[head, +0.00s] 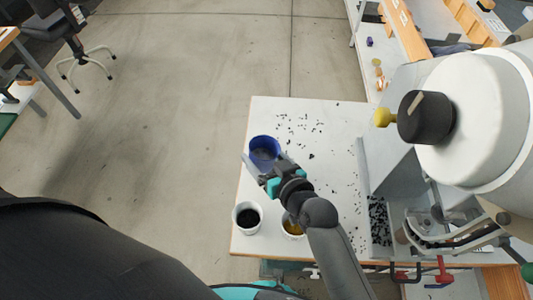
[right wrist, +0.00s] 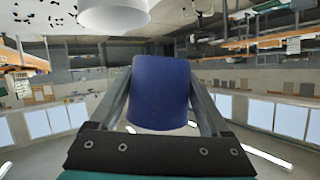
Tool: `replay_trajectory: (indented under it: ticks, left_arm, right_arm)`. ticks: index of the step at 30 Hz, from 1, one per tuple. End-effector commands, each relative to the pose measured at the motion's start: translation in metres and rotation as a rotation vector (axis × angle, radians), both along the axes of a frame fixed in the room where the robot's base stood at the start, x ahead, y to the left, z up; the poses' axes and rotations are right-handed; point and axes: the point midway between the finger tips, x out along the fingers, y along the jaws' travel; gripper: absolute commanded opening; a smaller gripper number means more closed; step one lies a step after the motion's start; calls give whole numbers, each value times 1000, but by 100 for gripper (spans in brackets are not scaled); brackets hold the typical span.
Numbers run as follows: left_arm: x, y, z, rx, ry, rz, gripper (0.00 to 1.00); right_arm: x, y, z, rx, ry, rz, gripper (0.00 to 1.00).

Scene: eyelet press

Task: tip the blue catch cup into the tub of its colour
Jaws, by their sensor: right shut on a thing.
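The blue catch cup (head: 264,149) is in the head view near the table's left edge, its open mouth facing the camera and its inside dark. My right gripper (head: 262,169) is shut on it. In the right wrist view the cup (right wrist: 160,92) sits between the two fingers. A white tub (head: 238,217) with black contents stands at the table's front left corner. A second white tub (head: 293,235) with yellowish contents stands to its right, partly hidden by my right arm. I cannot make out a tub with blue contents. My left gripper is not in view.
A large white press (head: 480,120) with a black knob fills the right side. Small black bits lie scattered on the white table (head: 330,120) and in a grey tray (head: 380,220). Red clamps (head: 442,272) sit at the front edge. Open floor lies left of the table.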

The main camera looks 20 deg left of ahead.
Motion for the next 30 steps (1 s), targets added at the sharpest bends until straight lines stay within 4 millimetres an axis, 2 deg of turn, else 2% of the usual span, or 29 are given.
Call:
replay_trajectory:
  ticks: [1,12,21,30]
  left_arm:
    - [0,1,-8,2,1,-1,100]
    - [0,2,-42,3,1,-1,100]
    - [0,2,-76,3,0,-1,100]
    - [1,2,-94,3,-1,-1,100]
  right_arm:
    - [0,0,-2,36,34,0,27]
    - [-7,7,5,366,374,-1,27]
    - [-4,5,-1,679,698,-1,27]
    - [3,-3,7,975,1007,1,27]
